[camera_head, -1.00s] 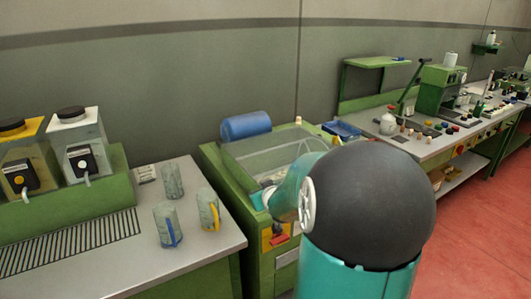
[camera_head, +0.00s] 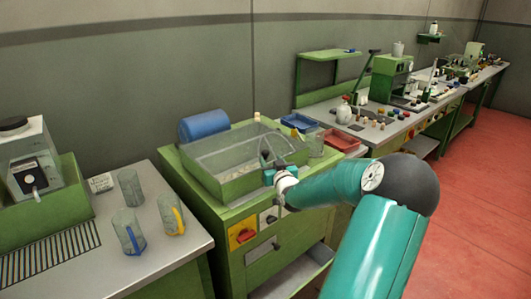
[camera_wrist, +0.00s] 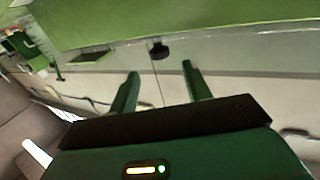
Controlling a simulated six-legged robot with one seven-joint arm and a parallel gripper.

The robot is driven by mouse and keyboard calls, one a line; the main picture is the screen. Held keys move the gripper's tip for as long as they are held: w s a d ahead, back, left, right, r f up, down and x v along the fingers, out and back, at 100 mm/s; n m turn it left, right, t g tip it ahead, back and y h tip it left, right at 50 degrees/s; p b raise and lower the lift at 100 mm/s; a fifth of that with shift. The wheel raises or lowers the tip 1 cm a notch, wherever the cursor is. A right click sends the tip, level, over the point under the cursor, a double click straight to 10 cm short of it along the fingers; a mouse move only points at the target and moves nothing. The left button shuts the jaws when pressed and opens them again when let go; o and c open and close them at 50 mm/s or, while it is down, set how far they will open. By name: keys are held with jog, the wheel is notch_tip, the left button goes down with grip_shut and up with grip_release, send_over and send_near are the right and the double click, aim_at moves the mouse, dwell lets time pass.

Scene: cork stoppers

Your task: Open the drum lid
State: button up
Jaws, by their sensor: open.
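The drum machine (camera_head: 205,195) is a green cabinet with a blue cylinder at its back left. Its clear lid (camera_head: 225,150) lies over the top opening and looks shut. My gripper (camera_head: 272,152) is at the right front part of the lid, small and partly hidden by my wrist. In the wrist view my gripper (camera_wrist: 160,85) has its two fingers apart with nothing between them. A small black knob (camera_wrist: 158,50) shows just beyond the fingertips, on a pale clear panel below a green band. I cannot tell whether the fingers touch anything.
A bench (camera_head: 190,243) at left holds several clear mugs. A red tray (camera_head: 341,140) and a blue tray (camera_head: 297,121) sit right of the machine, near a white kettle (camera_head: 344,114). An open drawer or shelf (camera_head: 295,275) sticks out low at the front. Red floor is free at right.

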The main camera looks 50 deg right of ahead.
aim_at(267, 153)
jog(key=x, duration=0.7)
jog(key=shift+w+d, duration=0.15)
jog(key=shift+w, duration=0.1)
grip_shut()
